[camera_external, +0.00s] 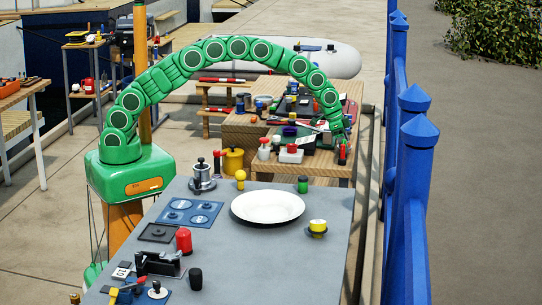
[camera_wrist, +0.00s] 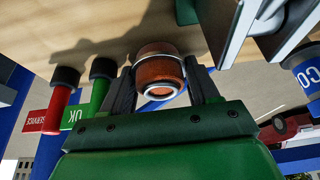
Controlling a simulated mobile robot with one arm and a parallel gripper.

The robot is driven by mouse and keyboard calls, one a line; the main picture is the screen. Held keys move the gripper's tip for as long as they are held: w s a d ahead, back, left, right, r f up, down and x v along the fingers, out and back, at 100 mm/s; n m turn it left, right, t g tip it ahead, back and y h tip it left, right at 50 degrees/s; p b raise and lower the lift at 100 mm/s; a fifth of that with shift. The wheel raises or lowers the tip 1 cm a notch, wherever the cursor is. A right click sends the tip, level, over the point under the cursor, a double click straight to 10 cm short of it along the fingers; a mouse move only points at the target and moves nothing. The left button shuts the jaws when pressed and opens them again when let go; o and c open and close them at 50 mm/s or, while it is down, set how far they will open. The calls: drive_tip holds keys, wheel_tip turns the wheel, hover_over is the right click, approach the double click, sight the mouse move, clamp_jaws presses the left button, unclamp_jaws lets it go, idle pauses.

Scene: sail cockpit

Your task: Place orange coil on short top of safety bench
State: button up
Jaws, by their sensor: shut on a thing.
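My gripper (camera_wrist: 160,86) has its two dark fingers on either side of the orange coil (camera_wrist: 158,72), a short ringed cylinder with a pale end, and is shut on it. In the external view my green arm arches over, and my gripper (camera_external: 341,148) is low at the right end of the wooden safety bench (camera_external: 318,171). The coil cannot be made out there. The bench has tops at different heights; whether the coil touches a top is hard to tell.
In the wrist view a red SERVICE tag (camera_wrist: 45,115) and a green OK tag (camera_wrist: 85,105) are close on the left. Several small items crowd the bench. A grey table (camera_external: 250,245) with a white plate (camera_external: 267,206) is in front. Blue fence posts (camera_external: 412,180) stand right.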

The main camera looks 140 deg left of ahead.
drive_tip(key=o, duration=1)
drive_tip(key=shift+f, duration=0.1)
drive_tip(key=shift+v, duration=6.15)
